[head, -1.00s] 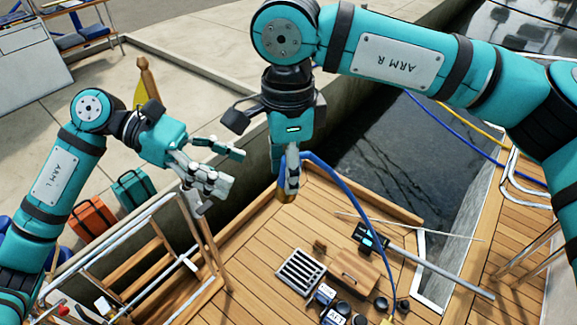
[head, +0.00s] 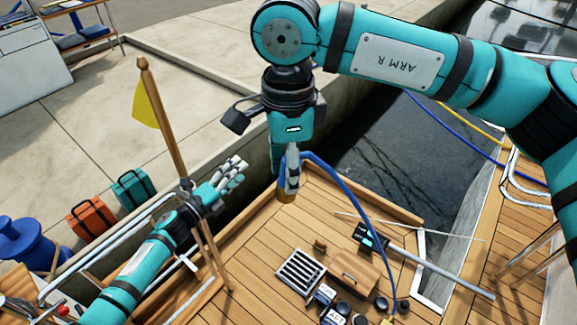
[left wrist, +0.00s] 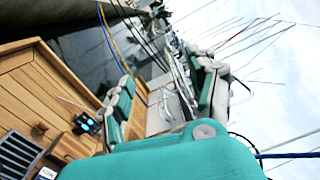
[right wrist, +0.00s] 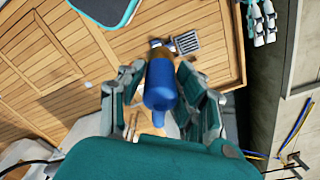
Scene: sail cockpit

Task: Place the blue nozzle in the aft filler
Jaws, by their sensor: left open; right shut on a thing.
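The blue nozzle (right wrist: 160,88) has a brass-coloured tip, which points down in the head view (head: 286,197). My right gripper (head: 289,184) is shut on it, above the far part of the wooden deck; a blue hose trails from it. In the right wrist view my right gripper's fingers (right wrist: 160,95) stand on both sides of the nozzle. A label reading AFT (head: 336,318) sits at the bottom of the head view beside several dark round caps or fillers; I cannot tell which opening is the aft filler. My left gripper (head: 236,168) is open and empty near the rail.
A metal grate (head: 300,272), a wooden hatch (head: 354,270) and a dark device with a lit screen (head: 371,238) are on the deck. A yellow flag on a wooden pole (head: 150,105) stands behind my left arm. Orange (head: 91,216) and green (head: 133,188) cases stand on the quay.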

